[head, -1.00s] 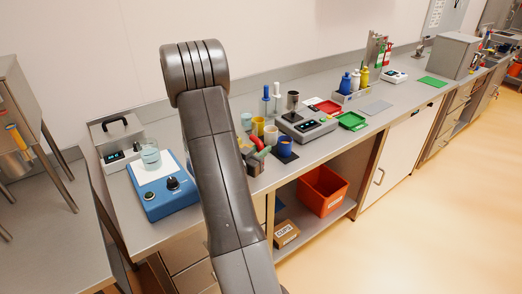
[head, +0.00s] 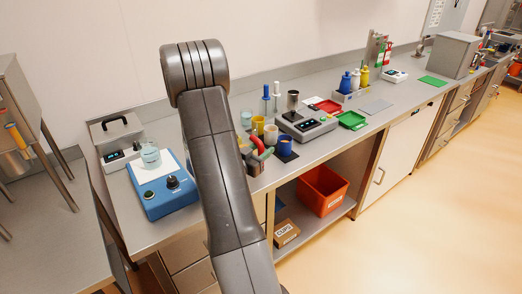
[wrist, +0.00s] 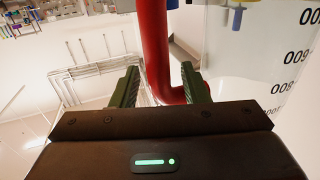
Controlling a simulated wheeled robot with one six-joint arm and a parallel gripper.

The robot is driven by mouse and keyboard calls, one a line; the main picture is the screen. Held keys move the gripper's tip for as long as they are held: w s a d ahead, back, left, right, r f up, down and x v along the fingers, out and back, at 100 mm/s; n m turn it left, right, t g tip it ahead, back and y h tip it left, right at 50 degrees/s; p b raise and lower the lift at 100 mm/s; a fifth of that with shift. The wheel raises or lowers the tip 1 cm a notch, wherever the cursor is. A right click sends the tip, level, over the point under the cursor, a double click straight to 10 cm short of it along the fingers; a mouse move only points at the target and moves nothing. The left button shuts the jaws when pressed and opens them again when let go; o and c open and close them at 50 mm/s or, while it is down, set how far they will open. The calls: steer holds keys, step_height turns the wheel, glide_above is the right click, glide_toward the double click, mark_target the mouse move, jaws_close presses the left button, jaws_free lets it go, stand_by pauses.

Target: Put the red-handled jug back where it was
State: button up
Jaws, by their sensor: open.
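The red handle (wrist: 152,50) of the jug shows large in the wrist view. It runs down between the two green fingers of my gripper (wrist: 160,88) and bends to the right. The clear jug wall (wrist: 245,60) with black printed marks is at the right of that view. My gripper is open around the handle; I cannot tell whether a finger touches it. In the head view a red curved handle (head: 262,146) shows just right of my arm, above the worktop, with my gripper (head: 254,160) by it. The jug's body is mostly hidden there.
A scale (head: 308,128) with red and green trays lies behind. A blue stirrer (head: 158,193) carrying a clear beaker (head: 151,157) is at left. The worktop front edge is near.

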stand_by(0.4)
steer(key=b+v, duration=0.3)
steer(key=v, duration=1.1)
steer(key=shift+d+f, duration=0.15)
steer(key=p+x, duration=0.1)
steer(key=x, duration=0.3)
steer(key=p+x, duration=0.1)
steer(key=x, duration=0.4)
steer(key=p+x, duration=0.1)
steer(key=x, duration=0.3)
steer(key=shift+w+r+p, duration=0.2)
steer(key=shift+r+p, duration=0.05)
steer(key=shift+p, duration=0.1)
steer(key=shift+w+d+f, duration=0.15)
steer(key=shift+w+d, duration=0.1)
steer(key=shift+w, duration=0.05)
steer(key=shift+s+a+b, duration=0.1)
steer(key=shift+b, duration=0.2)
